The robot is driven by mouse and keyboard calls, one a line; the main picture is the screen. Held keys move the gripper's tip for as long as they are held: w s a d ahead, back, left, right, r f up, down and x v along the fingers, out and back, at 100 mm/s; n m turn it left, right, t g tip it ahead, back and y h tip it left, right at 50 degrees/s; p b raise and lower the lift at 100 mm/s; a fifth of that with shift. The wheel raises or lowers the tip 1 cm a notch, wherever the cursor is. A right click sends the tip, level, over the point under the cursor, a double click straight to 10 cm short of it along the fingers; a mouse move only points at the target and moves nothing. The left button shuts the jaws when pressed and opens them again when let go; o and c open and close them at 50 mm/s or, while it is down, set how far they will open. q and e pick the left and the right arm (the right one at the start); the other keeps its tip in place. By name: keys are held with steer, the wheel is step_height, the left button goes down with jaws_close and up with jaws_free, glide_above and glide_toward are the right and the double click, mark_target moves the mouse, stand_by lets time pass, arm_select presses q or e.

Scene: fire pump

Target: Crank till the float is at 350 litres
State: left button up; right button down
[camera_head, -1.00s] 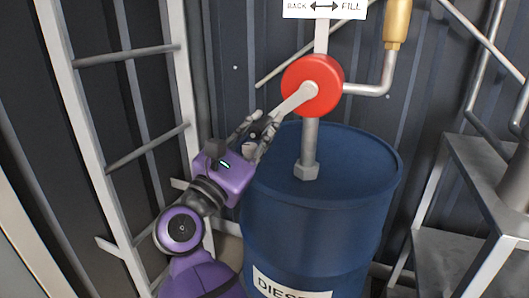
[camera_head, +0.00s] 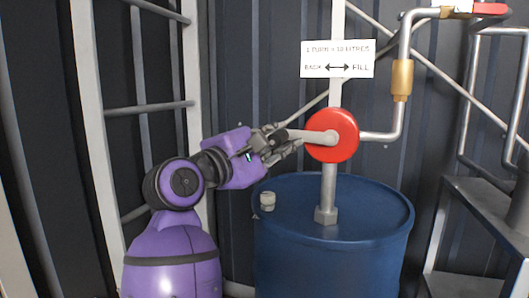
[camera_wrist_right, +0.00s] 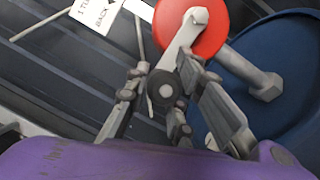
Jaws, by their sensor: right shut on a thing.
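The hand pump has a red round body (camera_head: 345,136) on a grey pipe rising from a blue drum (camera_head: 375,205). Its pale crank arm (camera_head: 312,135) points left, almost level. My right gripper (camera_head: 284,143), on the purple arm, is shut on the crank's handle. In the right wrist view the dark round handle (camera_wrist_right: 165,87) sits between the fingers, with the crank arm (camera_wrist_right: 183,40) leading up to the red body (camera_wrist_right: 212,28). My left gripper is not in view. No float or litre scale shows in these frames.
A sign (camera_head: 337,59) reads "1 turn = 10 litres", with Back to the left and Fill to the right. An outlet pipe with a brass fitting (camera_head: 402,78) rises right of the pump. A ladder (camera_head: 150,107) stands left, metal steps (camera_head: 480,205) right.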

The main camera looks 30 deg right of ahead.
step_height(320, 180, up, 2)
steer(key=shift+s+r+m+y, duration=0.1)
steer(key=shift+m+y, duration=0.2)
steer(key=shift+m, duration=0.7)
steer(key=s+d+r+m+y, duration=0.3)
steer(key=r+m, duration=0.3)
steer(key=m, duration=0.2)
steer(key=shift+s+d+r+y, duration=0.2)
steer(key=shift+s+y, duration=0.2)
steer(key=shift+s, duration=0.2)
steer(key=shift+m, duration=0.3)
steer(key=c, duration=1.6)
jaws_free()
steer(key=shift+a, duration=0.1)
steer(key=v, duration=1.2)
